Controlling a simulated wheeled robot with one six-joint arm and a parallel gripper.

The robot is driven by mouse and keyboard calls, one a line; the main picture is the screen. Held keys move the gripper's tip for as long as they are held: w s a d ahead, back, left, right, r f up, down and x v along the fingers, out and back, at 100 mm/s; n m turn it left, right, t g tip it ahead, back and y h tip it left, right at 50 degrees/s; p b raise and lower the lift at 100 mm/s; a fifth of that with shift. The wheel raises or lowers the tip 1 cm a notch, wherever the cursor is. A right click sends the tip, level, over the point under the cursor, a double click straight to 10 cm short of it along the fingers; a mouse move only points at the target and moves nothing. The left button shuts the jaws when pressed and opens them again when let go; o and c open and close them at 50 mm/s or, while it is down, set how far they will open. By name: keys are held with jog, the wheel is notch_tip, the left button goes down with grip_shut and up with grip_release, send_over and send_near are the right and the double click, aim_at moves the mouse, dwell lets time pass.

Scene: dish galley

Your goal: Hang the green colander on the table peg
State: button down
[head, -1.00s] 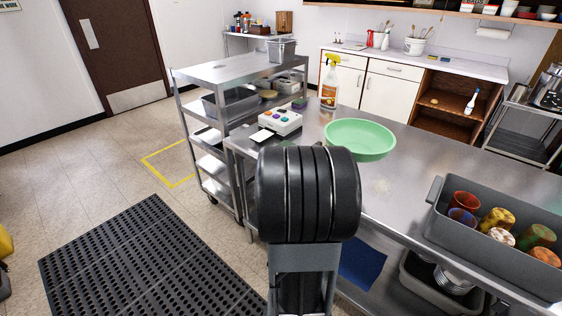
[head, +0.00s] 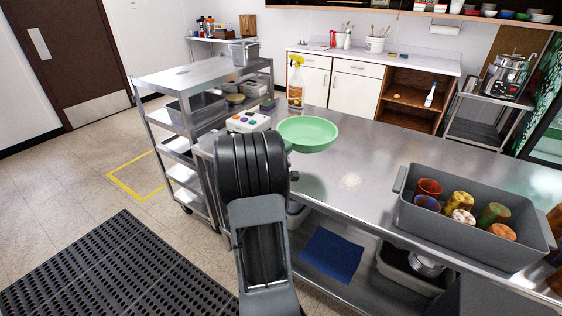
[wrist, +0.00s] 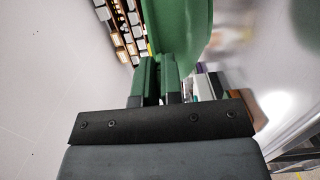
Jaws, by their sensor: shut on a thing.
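The green colander (head: 308,131) is in the head view, its open side up, above the near left part of the steel table (head: 365,165). A greenish patch shows on the table below it, with a gap between. In the wrist view the colander (wrist: 188,25) fills the top middle, at the fingertips. My gripper (wrist: 158,66) is shut on its edge. In the head view my own arm hides most of the gripper. I cannot make out the table peg in either view.
A grey tub (head: 470,222) of coloured cups stands on the table at right. A steel cart (head: 190,80) is at left. The table's middle is clear.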

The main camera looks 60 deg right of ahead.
jog(key=w+d+f, duration=0.1)
jog(key=f, duration=0.1)
jog(key=w+d+f, duration=0.1)
jog(key=f, duration=0.2)
jog(key=w+d+f, duration=0.1)
jog(key=w+f, duration=0.1)
jog(key=f, duration=0.1)
jog(key=shift+d, duration=0.4)
jog(key=shift+f, duration=0.4)
jog(key=shift+f, duration=0.2)
jog(key=c, duration=1.3)
grip_release()
jog(key=shift+o, duration=0.2)
